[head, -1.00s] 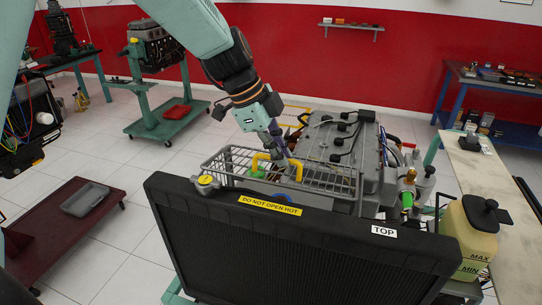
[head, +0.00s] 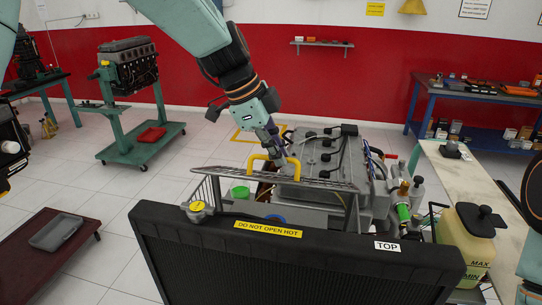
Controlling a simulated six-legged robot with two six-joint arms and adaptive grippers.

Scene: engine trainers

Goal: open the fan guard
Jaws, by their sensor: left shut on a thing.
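The fan guard (head: 318,182) is a grey wire frame behind the radiator. It is swung up and seen nearly edge-on, with its side bars rising from near the radiator top. Its yellow handle (head: 256,159) stands on the guard's upper edge. My left gripper (head: 284,162), at the end of the arm from the top left, is shut on the yellow handle; the fingertips partly hide it. My right gripper is out of view; only a piece of my right arm shows at the right edge.
The black radiator (head: 300,265) with a yellow cap (head: 197,206) fills the front. The grey engine (head: 325,155) is behind the guard. A yellowish coolant tank (head: 470,240) stands at right. A low red-brown cart (head: 40,245) is at left, with clear floor between.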

